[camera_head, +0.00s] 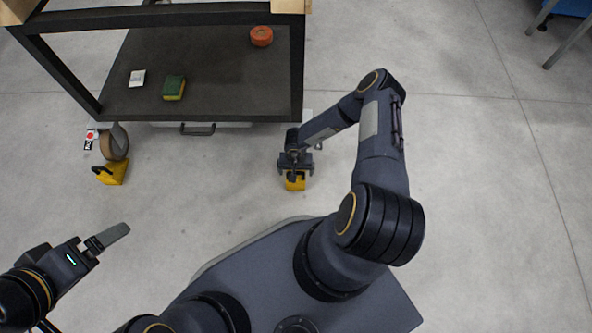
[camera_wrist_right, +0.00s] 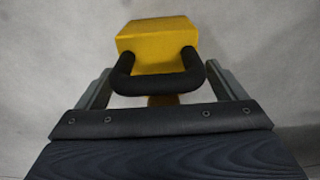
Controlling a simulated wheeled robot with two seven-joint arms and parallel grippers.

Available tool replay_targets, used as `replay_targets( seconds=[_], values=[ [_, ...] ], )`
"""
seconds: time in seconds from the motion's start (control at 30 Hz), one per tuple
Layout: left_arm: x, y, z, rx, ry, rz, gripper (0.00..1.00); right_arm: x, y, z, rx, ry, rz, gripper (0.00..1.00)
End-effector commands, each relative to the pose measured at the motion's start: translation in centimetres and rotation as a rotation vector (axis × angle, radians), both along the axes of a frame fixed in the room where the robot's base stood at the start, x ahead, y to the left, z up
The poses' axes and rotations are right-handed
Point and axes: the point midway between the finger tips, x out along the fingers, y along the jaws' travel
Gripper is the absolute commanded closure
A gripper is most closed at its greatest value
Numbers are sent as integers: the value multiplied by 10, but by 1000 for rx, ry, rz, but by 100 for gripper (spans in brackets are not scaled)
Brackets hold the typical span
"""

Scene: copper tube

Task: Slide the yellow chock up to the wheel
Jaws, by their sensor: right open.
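A yellow chock (camera_head: 296,184) sits on the floor below my right gripper (camera_head: 295,168), near the cart's front right leg. In the right wrist view the same yellow chock (camera_wrist_right: 157,40) has a black handle (camera_wrist_right: 158,83). My right gripper is open, its fingers apart on either side of the handle. A second yellow chock (camera_head: 112,174) stands at the caster wheel (camera_head: 114,146) under the cart's left side. The right caster is mostly hidden behind my right arm. My left gripper (camera_head: 112,236) is over bare floor at the left; its finger gap cannot be made out.
The dark cart (camera_head: 205,100) holds an orange roll (camera_head: 261,36), a green and yellow sponge (camera_head: 174,87) and a small white item (camera_head: 137,78) on its lower shelf. Its front edge and legs stand near my right arm. The floor between the two chocks is clear.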

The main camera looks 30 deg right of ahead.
Motion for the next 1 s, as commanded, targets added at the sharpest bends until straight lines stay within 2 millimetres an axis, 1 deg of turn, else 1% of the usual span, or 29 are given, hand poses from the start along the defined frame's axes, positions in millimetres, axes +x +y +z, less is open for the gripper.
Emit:
replay_targets(
  seconds=[0.07,0.17,0.4,0.53,0.67,1.0],
  values=[
    [0,0,2,0,0,0,9,0,0,3,-1,-1,0,9],
    [0,0,8,0,0,0,9,1,0,14,-1,-2,1,9],
    [0,0,28,0,0,0,9,1,0,57,-1,-2,2,9],
    [0,0,34,0,0,0,9,0,0,72,-1,-1,1,9],
    [0,0,36,0,0,0,9,0,0,78,0,0,0,9],
    [0,0,36,0,0,0,9,0,0,78,0,0,0,9]
  ],
)
